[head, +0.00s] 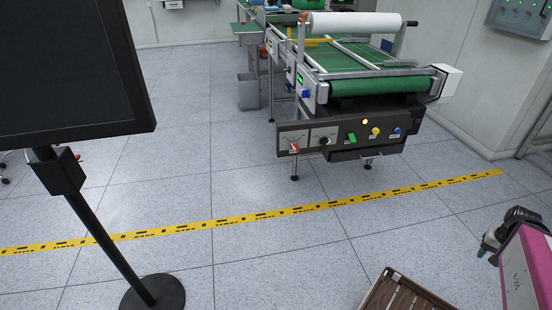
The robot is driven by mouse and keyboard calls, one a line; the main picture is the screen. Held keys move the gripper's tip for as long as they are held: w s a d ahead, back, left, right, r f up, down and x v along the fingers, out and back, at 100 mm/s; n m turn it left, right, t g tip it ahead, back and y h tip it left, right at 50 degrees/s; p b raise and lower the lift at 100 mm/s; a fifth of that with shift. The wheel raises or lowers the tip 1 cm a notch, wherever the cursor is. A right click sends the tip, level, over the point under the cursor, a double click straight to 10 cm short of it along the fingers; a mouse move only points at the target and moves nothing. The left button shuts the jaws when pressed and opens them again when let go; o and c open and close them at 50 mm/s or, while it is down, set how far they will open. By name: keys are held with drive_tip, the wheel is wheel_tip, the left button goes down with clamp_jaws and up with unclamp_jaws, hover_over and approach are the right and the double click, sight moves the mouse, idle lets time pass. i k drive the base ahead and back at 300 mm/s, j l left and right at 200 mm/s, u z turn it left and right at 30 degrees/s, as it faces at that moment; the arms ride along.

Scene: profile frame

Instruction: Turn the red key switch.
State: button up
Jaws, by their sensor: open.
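The red key switch (294,148) is a small red piece at the left end of the dark control panel (312,130) on the front of the green-belted machine. It is small and far off, so its exact turn is hard to tell. A dark round knob (323,141) sits to its right on the same panel. I see no gripper fingers in the head view, and nothing touches the red switch.
A black screen (65,70) on a pole with a round base (152,295) stands close at the left. A yellow tape line (250,216) crosses the open floor before the machine. A wooden crate (412,292) and a magenta object (527,272) are at lower right.

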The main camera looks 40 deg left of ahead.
sight(294, 146)
drive_tip(key=l+u, duration=0.1)
drive_tip(key=u, duration=0.5)
drive_tip(key=j+u, duration=0.35)
drive_tip(key=i+j+u, duration=0.1)
drive_tip(key=u, duration=0.3)
drive_tip(key=i+j+u, duration=0.15)
drive_tip(key=u, duration=0.2)
drive_tip(key=k+u, duration=0.1)
